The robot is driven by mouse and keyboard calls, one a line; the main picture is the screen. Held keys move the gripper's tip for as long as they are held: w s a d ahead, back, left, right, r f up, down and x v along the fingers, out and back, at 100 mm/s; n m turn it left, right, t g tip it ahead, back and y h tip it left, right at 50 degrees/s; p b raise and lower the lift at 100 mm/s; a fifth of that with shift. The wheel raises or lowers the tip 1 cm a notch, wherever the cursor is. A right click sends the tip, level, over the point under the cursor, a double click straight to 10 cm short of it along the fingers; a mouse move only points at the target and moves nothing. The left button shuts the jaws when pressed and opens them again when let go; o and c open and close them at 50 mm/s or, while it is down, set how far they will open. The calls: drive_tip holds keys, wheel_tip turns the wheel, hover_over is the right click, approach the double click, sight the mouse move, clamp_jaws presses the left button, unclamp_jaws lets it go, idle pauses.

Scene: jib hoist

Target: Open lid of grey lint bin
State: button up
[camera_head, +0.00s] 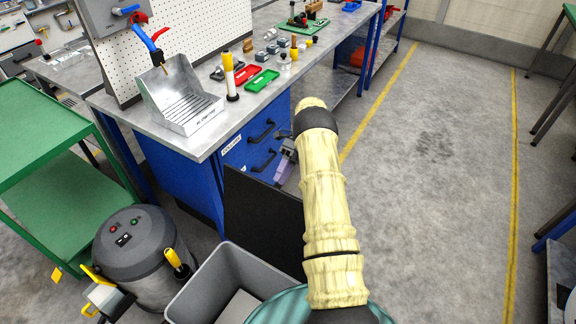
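A grey rectangular bin (203,279) stands on the floor at the bottom centre, its top open and its inside partly visible. A dark flat panel (258,212), seemingly its lid, stands steeply raised along the bin's far edge. My arm rises in front and hides the right side of the bin and panel. A small purple-grey part, seemingly my gripper (286,160), shows beside the arm near the panel's upper right corner. Its fingers are not clear, and I cannot tell whether it touches the panel.
A grey round canister (135,252) with red and green buttons stands left of the bin. A green shelf cart (70,190) is farther left. A workbench with blue drawers (262,137) stands behind the panel. Open floor (430,190) lies to the right, between yellow lines.

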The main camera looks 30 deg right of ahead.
drive_tip(key=shift+v, duration=1.9)
drive_tip(key=c, duration=0.5)
drive_tip(key=shift+w+r+p, duration=0.1)
drive_tip(key=shift+r+p, duration=0.15)
drive_tip(key=shift+p, duration=0.05)
clamp_jaws()
drive_tip(key=d+r+t+h+p, duration=0.1)
drive_tip(key=h+p, duration=0.1)
drive_tip(key=w+d+r+t+h+p, duration=0.1)
drive_tip(key=d+p, duration=0.1)
drive_tip(key=p, duration=0.1)
drive_tip(key=d+r+t+h+p, duration=0.1)
drive_tip(key=h+p, duration=0.1)
drive_tip(key=p, duration=0.1)
drive_tip(key=shift+w+d+r+t+h, duration=0.15)
drive_tip(key=shift+w+t+h, duration=0.05)
drive_tip(key=shift+t+h, duration=0.1)
